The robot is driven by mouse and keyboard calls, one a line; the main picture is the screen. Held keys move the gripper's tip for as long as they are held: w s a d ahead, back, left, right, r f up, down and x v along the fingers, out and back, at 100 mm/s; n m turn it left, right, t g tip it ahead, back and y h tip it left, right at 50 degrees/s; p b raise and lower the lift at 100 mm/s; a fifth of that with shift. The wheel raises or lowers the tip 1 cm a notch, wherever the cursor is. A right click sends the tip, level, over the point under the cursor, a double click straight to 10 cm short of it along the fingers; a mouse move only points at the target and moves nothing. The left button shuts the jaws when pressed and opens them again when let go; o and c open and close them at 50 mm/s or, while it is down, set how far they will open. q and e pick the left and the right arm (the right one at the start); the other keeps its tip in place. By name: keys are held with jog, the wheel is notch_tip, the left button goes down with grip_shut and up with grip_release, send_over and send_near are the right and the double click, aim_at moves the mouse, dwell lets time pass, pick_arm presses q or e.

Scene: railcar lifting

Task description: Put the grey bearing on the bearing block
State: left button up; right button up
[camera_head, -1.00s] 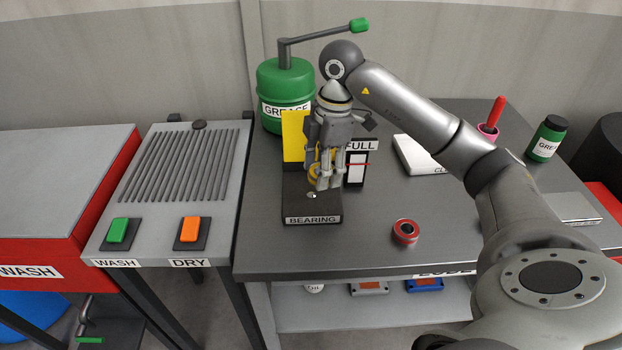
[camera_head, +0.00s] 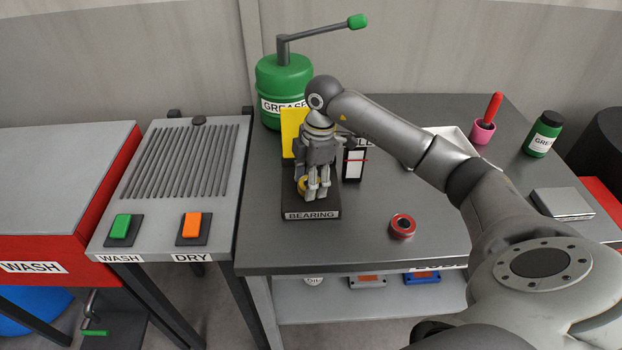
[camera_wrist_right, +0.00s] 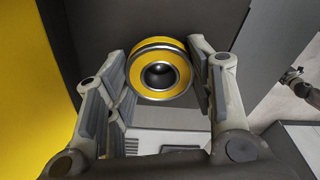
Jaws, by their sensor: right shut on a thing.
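The bearing block (camera_head: 326,205), dark and labelled BEARING, stands on the table under the gripper. The held bearing is over or at the block; I cannot tell whether it touches. A yellow panel (camera_head: 289,125) stands upright behind it. My left gripper is not in view.
A red-rimmed bearing (camera_head: 402,226) lies on the table (camera_head: 350,250) to the right. A gauge (camera_head: 354,163) stands right of the block, with a green grease drum (camera_head: 283,85) behind. A white tray (camera_head: 455,135) and pink cup (camera_head: 482,131) are further right. The table's front is mostly clear.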

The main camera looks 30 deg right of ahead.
jog(key=o, duration=1.2)
jog(key=shift+r, duration=0.2)
jog(key=shift+d+r, duration=0.1)
jog(key=shift+r, duration=0.25)
jog(key=r, duration=0.3)
jog(key=d+r+b, duration=0.1)
jog(key=r, duration=0.7)
jog(key=shift+s+d+b, duration=0.15)
jog(key=shift+s+b, duration=0.05)
jog(key=shift+b, duration=0.1)
jog(key=shift+f, duration=0.1)
